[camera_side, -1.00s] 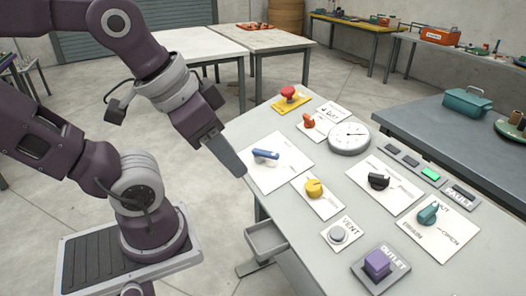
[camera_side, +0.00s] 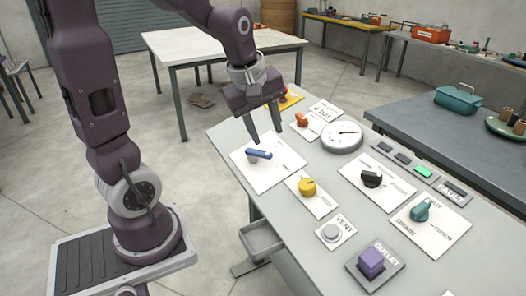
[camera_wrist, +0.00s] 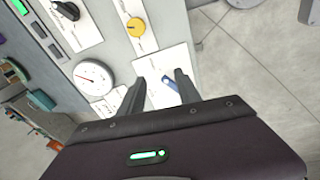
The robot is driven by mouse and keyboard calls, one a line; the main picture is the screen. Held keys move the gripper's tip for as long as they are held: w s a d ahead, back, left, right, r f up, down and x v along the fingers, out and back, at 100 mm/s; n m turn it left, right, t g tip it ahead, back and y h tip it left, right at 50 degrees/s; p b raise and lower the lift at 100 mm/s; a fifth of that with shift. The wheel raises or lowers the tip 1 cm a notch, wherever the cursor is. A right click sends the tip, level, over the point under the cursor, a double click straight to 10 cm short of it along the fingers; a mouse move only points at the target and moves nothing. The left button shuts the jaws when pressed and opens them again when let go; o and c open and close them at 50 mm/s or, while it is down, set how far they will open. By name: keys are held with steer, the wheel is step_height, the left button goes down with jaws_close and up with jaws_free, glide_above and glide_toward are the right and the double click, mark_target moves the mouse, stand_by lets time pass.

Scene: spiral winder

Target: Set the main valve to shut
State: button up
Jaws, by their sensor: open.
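A blue lever handle (camera_side: 259,154) stands on a white plate (camera_side: 285,167) on the panel, lying roughly left to right in the side view. No legible label confirms that it is the main valve. My gripper (camera_side: 267,136) is open and empty, fingers pointing down, just above and behind the blue handle in the side view. In the wrist view, the blue handle (camera_wrist: 170,83) shows between my fingers (camera_wrist: 159,77), nearer the right one and partly hidden by it. My gripper appears apart from it.
Near the handle are an orange knob (camera_side: 302,119), a round gauge (camera_side: 341,136) and a yellow knob (camera_side: 307,187). Farther along are a black knob (camera_side: 372,177), teal drain knob (camera_side: 420,210), vent button (camera_side: 331,232) and purple outlet knob (camera_side: 371,262). A green indicator (camera_side: 423,170) is lit.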

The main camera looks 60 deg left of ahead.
mark_target(265, 153)
steer(key=w+a+f+n, duration=0.1)
steer(key=a+f+n, duration=0.1)
steer(key=f, duration=0.2)
steer(key=w+a+f+n, duration=0.2)
steer(key=a+f, duration=0.1)
steer(key=f, duration=0.1)
steer(key=w+a+f+n, duration=0.1)
steer(key=a+f+n, duration=0.2)
steer(key=f, duration=0.2)
steer(key=shift+w+a+g, duration=0.25)
steer(key=shift+g, duration=0.15)
steer(key=shift+r, duration=0.1)
jaws_close()
stand_by(0.4)
